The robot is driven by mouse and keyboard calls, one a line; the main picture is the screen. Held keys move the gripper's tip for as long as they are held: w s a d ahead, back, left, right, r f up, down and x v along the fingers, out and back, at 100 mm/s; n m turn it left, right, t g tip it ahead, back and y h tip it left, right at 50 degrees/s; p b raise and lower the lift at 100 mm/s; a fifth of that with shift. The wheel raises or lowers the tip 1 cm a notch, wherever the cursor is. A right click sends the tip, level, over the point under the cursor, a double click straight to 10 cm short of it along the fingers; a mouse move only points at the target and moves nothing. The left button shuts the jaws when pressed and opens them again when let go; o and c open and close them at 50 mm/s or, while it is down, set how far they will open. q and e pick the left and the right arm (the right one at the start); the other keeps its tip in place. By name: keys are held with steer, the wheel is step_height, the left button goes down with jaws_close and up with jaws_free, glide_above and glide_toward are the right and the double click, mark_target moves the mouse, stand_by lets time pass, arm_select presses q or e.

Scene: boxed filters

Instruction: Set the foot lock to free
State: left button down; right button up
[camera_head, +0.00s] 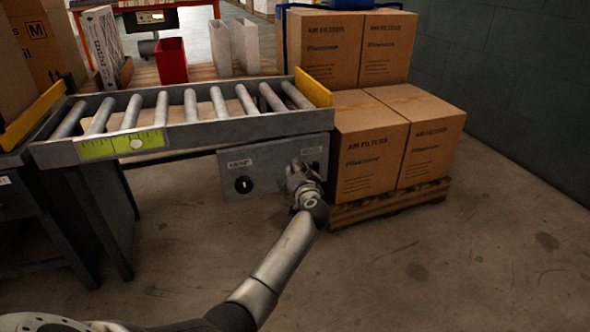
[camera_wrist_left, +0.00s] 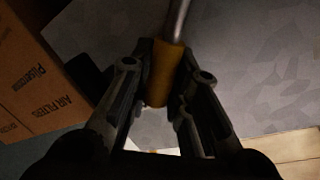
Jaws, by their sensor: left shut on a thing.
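A grey metal panel (camera_head: 262,168) hangs under the roller conveyor. It has a round black knob (camera_head: 243,185) below a small label on its left half and another small label at its right end. My left gripper (camera_head: 299,174) is at the panel's right half and hides what it holds there in the head view. In the left wrist view its fingers (camera_wrist_left: 165,100) are shut on the orange sleeve of a lever (camera_wrist_left: 166,75), whose bare metal rod runs up out of the picture. I cannot read any lock setting. My right gripper is not in view.
The roller conveyor (camera_head: 180,140) is directly above the panel. Stacked air filter boxes (camera_head: 372,160) stand on a wooden pallet (camera_head: 388,207) close to the right of my left gripper. A red bin (camera_head: 172,61) is behind the conveyor. The floor in front is clear.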

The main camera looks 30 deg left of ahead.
arm_select(q)
steer(key=shift+f, duration=0.1)
stand_by(0.3)
steer(key=c, duration=1.5)
jaws_free()
steer(key=shift+d, duration=0.1)
steer(key=shift+o, duration=0.9)
steer(key=v, duration=1.2)
